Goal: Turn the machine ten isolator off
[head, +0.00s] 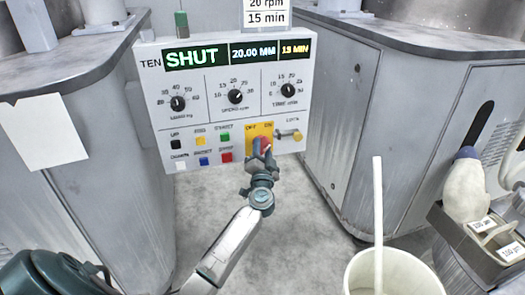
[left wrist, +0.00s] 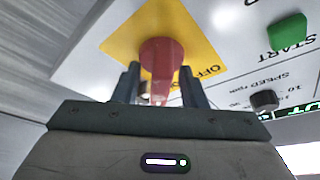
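The machine ten panel (head: 225,85) is marked TEN, and its display reads SHUT. The isolator is a red handle (head: 265,144) on a yellow plate (head: 251,130) marked OFF on the left and ON on the right, low on the panel. My left gripper (head: 262,160) is at the handle and partly hides it. In the left wrist view, the red handle (left wrist: 160,60) lies between the two fingers (left wrist: 160,85), with gaps beside its lower part. The fingers look open around it. I cannot tell which label the handle points to. My right gripper is not in view.
Coloured buttons (head: 225,157) sit just left of the isolator, and a keyed lock (head: 290,135) to its right. Three dials (head: 235,96) are above. A white bucket (head: 390,272) with a stick stands at the lower right. Grey cabinets (head: 340,120) flank the panel.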

